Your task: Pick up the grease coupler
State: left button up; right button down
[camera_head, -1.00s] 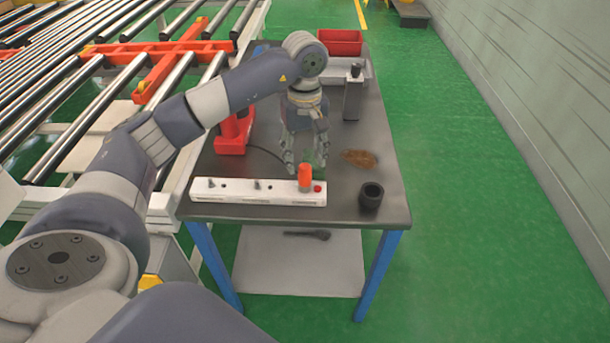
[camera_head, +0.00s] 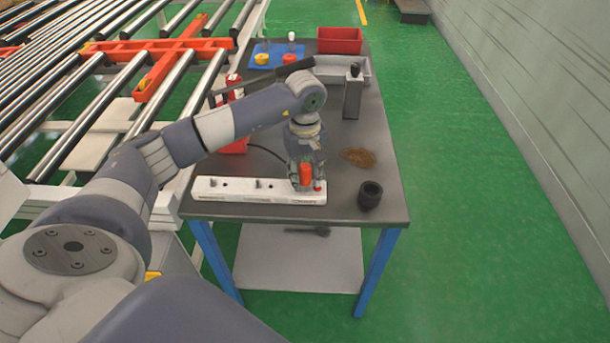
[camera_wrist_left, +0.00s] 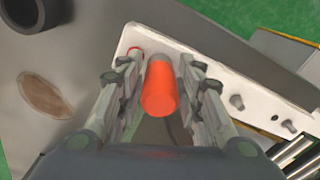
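An orange cylinder (camera_head: 306,174), likely the grease coupler, stands at the right end of a white bar (camera_head: 230,190) near the table's front edge. In the left wrist view the orange cylinder (camera_wrist_left: 160,88) sits between the two fingers of my left gripper (camera_wrist_left: 162,75). The fingers are spread, one on each side, with a narrow gap visible; I cannot make out contact. In the head view my left gripper (camera_head: 306,182) is low over the bar, around the cylinder. My right gripper is not in view.
A small red knob (camera_wrist_left: 135,52) is close beside the cylinder on the bar. A dark cup (camera_head: 370,195) and a brown patch (camera_head: 359,157) lie to the right. A red tool (camera_head: 234,145), a grey upright block (camera_head: 353,97) and a red bin (camera_head: 340,41) stand farther back.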

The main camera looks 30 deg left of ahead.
aim_at(305, 166)
pick_arm(q)
grip_shut()
jog(key=shift+r, duration=0.15)
jog(key=shift+w+r+b, duration=0.1)
jog(key=shift+r+b, duration=0.2)
jog(key=shift+r, duration=0.25)
notch_tip(305, 166, up, 2)
jog(key=shift+r+b, duration=0.15)
jog(key=shift+b, duration=0.3)
jog(key=s+d+b, duration=0.1)
jog(key=s+d, duration=0.3)
jog(key=s, duration=0.3)
jog(key=s+d+r+b, duration=0.1)
jog(key=s+d+b, duration=0.1)
jog(key=s+d, duration=0.2)
jog(key=s, duration=0.2)
jog(key=shift+s+d+r, duration=0.2)
jog(key=shift+s+d, duration=0.05)
jog(key=shift+s, duration=0.15)
notch_tip(305, 166, up, 8)
jog(key=p, duration=0.4)
jog(key=shift+f, duration=0.25)
